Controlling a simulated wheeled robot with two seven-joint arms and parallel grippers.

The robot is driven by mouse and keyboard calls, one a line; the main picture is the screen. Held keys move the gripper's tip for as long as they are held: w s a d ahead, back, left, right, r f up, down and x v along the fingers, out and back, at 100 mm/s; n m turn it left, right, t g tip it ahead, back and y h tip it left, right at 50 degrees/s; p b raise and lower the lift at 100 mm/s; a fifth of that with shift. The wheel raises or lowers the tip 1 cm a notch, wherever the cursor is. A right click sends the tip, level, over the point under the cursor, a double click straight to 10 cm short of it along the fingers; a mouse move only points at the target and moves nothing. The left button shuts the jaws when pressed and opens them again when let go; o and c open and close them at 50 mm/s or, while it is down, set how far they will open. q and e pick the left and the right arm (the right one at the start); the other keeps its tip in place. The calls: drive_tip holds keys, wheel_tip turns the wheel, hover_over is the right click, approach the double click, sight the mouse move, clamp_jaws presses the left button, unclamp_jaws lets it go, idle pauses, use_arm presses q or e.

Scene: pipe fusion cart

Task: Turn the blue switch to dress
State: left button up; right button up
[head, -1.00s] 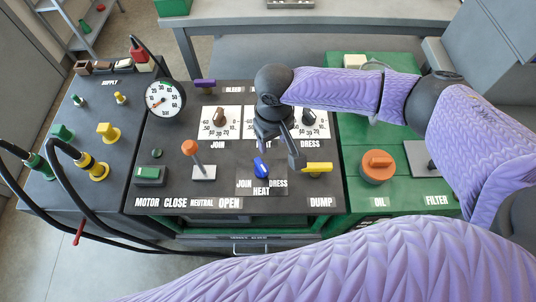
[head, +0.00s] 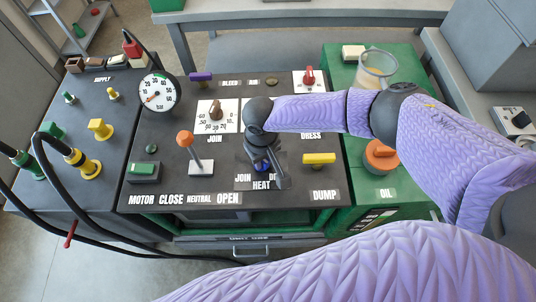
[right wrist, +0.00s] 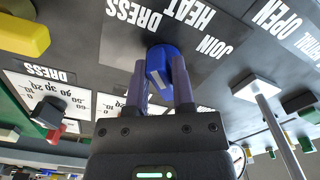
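The blue switch (right wrist: 161,66) is on the dark panel, above a label plate reading JOIN, HEAT and DRESS (right wrist: 140,22). My right gripper (right wrist: 160,75) points down at the panel, with one finger on each side of the switch handle. The handle fills the narrow gap, and the fingers look closed on it. In the head view the blue switch (head: 262,165) is mostly hidden by my right gripper, which also covers part of the word DRESS. I cannot tell which label the switch points to. My left gripper is not in view.
A yellow DUMP handle (head: 319,158) stands close on the right. An orange-topped lever (head: 186,140) stands on the left. Dials labelled JOIN (head: 216,115) and DRESS (right wrist: 48,110) are behind. Black hoses (head: 75,150) cross the left side.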

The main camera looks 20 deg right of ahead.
drive_tip(key=shift+w+a, duration=0.1)
drive_tip(key=shift+w, duration=0.15)
drive_tip(key=shift+c, duration=1.2)
drive_tip(key=shift+w, duration=0.2)
clamp_jaws()
drive_tip(key=shift+s+a, duration=0.1)
drive_tip(key=shift+s+n+p, duration=0.1)
drive_tip(key=shift+n+p, duration=0.4)
drive_tip(key=shift+n, duration=0.1)
drive_tip(key=shift+a+n, duration=0.1)
drive_tip(key=shift+n, duration=0.5)
drive_tip(key=shift+f+n+p, duration=0.1)
drive_tip(key=shift+n+p, duration=0.3)
drive_tip(key=shift+n, duration=0.3)
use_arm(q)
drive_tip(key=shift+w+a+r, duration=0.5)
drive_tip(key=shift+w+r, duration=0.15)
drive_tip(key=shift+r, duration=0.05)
